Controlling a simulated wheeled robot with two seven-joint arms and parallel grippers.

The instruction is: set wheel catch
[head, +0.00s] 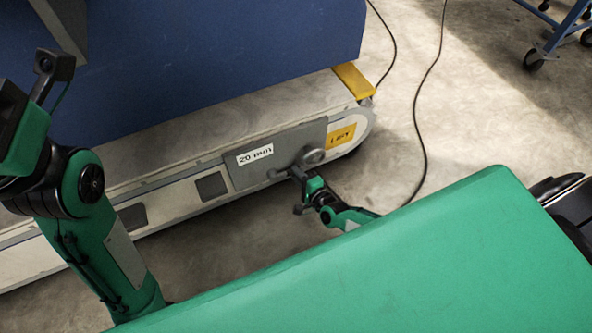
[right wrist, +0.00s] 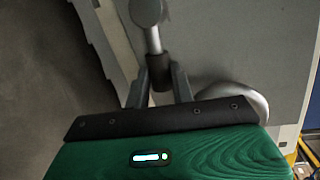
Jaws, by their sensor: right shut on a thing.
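A grey panel (head: 240,176) with a "20 mm" label (head: 255,155) sits on the side of a low pale base. A round grey hub (head: 313,157) and a small lever are at its right end. My right gripper (head: 297,174) reaches the lever from below right. In the right wrist view, my right gripper (right wrist: 159,88) is shut on the dark grip of a grey metal lever (right wrist: 152,40), with one finger on each side. A round grey disc (right wrist: 245,98) shows behind the gripper. My left arm is at the left; its finger gap does not show clearly.
A large blue body (head: 200,60) stands on the pale base. A yellow block (head: 353,81) and a yellow label (head: 342,134) are near the base's rounded end. Black cables (head: 424,105) lie on the concrete floor. A blue wheeled cart (head: 560,40) stands at the upper right.

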